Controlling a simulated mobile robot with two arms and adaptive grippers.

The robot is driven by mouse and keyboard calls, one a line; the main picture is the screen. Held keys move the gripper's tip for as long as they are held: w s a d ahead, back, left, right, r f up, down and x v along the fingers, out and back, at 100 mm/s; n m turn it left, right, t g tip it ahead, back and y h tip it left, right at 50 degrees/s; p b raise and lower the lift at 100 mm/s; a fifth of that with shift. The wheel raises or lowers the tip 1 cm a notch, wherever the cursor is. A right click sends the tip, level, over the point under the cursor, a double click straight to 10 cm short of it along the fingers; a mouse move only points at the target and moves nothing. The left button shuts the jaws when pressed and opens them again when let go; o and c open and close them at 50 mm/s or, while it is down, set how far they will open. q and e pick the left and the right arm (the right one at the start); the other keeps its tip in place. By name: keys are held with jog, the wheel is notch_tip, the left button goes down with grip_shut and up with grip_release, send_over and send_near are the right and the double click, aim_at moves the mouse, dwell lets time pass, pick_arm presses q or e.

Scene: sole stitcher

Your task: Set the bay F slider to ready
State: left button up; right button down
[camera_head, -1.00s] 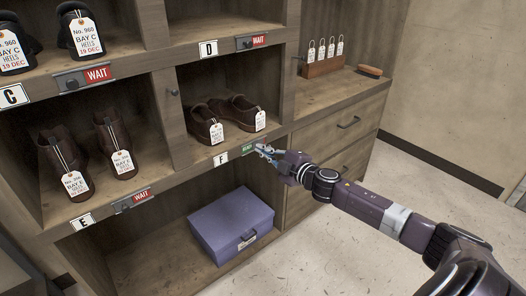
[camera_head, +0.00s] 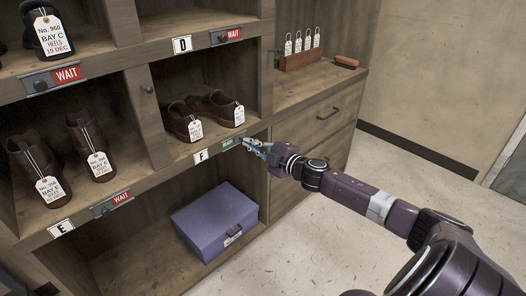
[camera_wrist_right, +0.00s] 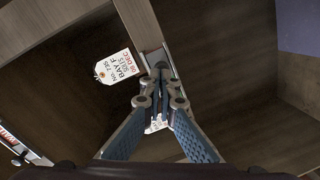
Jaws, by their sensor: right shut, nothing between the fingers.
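The bay F slider (camera_head: 228,144) is on the shelf edge under bay F, right of the white F label (camera_head: 200,155). It shows a green plate that reads READY. My right gripper (camera_head: 246,143) is at the right end of this slider, with its fingers together and empty. In the right wrist view the fingertips (camera_wrist_right: 162,76) are at the slider's metal strip, close to its dark knob (camera_wrist_right: 161,66). I cannot tell whether they touch it. My left gripper is not in view.
Brown shoes (camera_head: 205,112) with tags stand in bay F above the slider. Bay D (camera_head: 227,36) and bay E (camera_head: 118,201) sliders show red WAIT. A purple box (camera_head: 213,217) sits in the lower compartment. Drawers (camera_head: 318,122) stand to the right, beside open floor.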

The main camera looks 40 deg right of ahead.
jog(key=s+r, duration=0.1)
jog(key=s, duration=1)
jog(key=shift+d+r, duration=0.3)
jog(key=shift+d, duration=0.1)
